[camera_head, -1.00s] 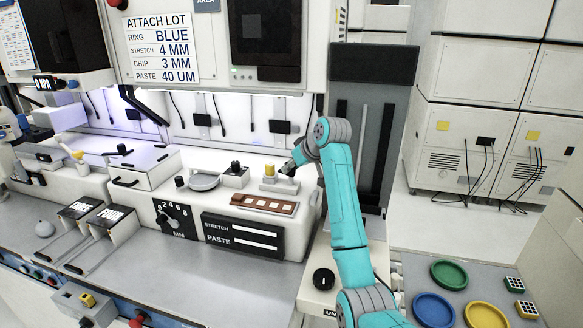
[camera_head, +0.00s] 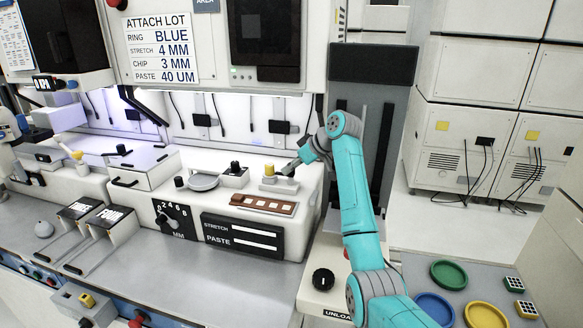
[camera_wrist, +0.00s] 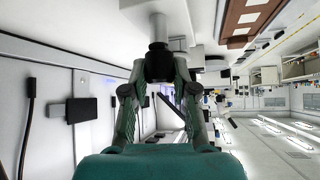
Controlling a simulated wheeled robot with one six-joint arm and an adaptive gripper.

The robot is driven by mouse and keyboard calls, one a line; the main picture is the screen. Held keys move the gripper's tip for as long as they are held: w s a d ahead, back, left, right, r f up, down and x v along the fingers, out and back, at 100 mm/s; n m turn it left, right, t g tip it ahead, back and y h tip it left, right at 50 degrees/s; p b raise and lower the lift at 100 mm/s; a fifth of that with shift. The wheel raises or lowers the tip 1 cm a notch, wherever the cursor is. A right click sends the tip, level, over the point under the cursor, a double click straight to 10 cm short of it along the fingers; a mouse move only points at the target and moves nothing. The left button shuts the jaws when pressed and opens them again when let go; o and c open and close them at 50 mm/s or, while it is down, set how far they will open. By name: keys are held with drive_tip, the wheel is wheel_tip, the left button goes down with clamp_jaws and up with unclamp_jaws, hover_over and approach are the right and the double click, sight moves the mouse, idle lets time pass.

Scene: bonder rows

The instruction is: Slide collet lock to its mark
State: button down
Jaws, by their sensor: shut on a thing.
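My gripper (camera_head: 287,169) is at the right end of the white bench machine, just right of a yellow-capped post (camera_head: 269,170). In the wrist view my gripper (camera_wrist: 158,70) has its two fingers closed on a small dark block, which I take to be the collet lock (camera_wrist: 158,58). A pale cylinder (camera_wrist: 172,22) stands beyond the block. In the head view the held part is too small to make out clearly. No mark for it can be read in either view.
A brown strip with pale squares (camera_head: 264,204) lies in front of the post. A black knob on a white box (camera_head: 235,169) and a round grey dish (camera_head: 203,182) are to the left. A tall dark column panel (camera_head: 373,66) stands behind my arm.

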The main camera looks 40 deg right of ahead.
drive_tip(key=c, duration=0.9)
unclamp_jaws()
drive_tip(key=v, duration=1.2)
